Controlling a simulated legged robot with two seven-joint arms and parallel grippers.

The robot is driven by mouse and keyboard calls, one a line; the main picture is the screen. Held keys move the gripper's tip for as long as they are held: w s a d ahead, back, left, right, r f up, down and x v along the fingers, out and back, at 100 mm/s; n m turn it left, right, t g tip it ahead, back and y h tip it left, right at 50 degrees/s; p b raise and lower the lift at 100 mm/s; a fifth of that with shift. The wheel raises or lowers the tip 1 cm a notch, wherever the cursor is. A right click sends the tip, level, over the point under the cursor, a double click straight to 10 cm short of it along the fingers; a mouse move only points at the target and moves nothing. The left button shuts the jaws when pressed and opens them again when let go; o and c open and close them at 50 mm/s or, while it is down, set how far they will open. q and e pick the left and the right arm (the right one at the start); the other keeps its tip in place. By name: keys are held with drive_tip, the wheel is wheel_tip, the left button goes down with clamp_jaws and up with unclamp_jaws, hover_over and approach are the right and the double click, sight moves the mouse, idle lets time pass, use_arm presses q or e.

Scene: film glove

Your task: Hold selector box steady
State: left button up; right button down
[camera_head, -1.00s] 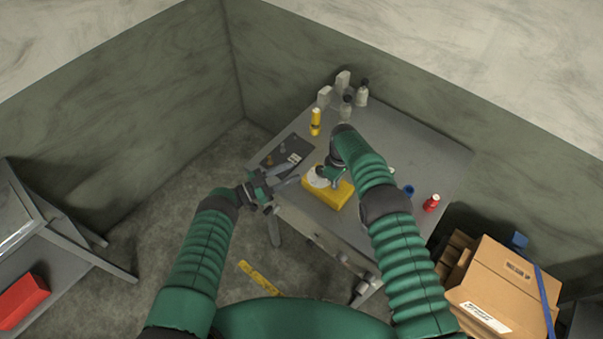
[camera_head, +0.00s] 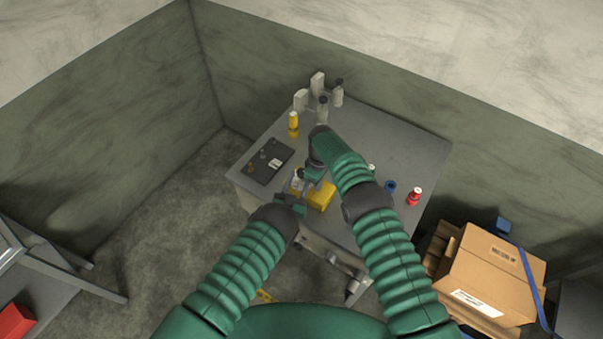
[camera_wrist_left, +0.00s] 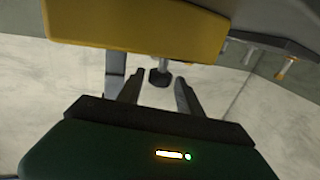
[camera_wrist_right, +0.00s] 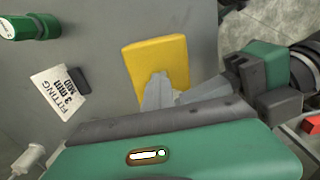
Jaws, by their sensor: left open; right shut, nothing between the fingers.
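The yellow selector box (camera_head: 321,196) lies on the grey table, partly hidden by my grippers in the head view. It shows across the top of the left wrist view (camera_wrist_left: 135,28) and in the middle of the right wrist view (camera_wrist_right: 160,62). My left gripper (camera_head: 298,184) is open at the box's left side; its fingers (camera_wrist_left: 159,84) have nothing visible gripped between them. My right gripper (camera_head: 309,180) is shut and empty; its fingertips (camera_wrist_right: 158,78) overlap the box's near edge in the right wrist view. Whether either gripper touches the box I cannot tell.
A dark tray (camera_head: 266,160) lies left of the box. A yellow bottle (camera_head: 293,121) and capped bottles (camera_head: 337,95) stand at the back. A blue cup (camera_head: 390,187) and red bottle (camera_head: 414,196) stand right. A printed card (camera_wrist_right: 62,92) lies on the table. Cardboard boxes (camera_head: 492,270) are right.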

sight(301, 173)
use_arm(q)
drive_tip(key=shift+x, duration=1.45)
clamp_jaws()
drive_tip(key=shift+a+h, duration=0.1)
drive_tip(key=shift+h, duration=0.2)
drive_tip(key=m+g+h, duration=0.2)
drive_tip(key=m+h, duration=0.1)
drive_tip(key=h, duration=0.1)
drive_tip(key=shift+w+m+h, duration=0.1)
drive_tip(key=shift+m+h, duration=0.3)
drive_tip(key=m+g+h, duration=0.4)
drive_tip(key=g+h, duration=0.1)
drive_tip(key=shift+m, duration=0.4)
drive_tip(key=shift+m+g+h, duration=0.3)
drive_tip(key=shift+g, duration=0.3)
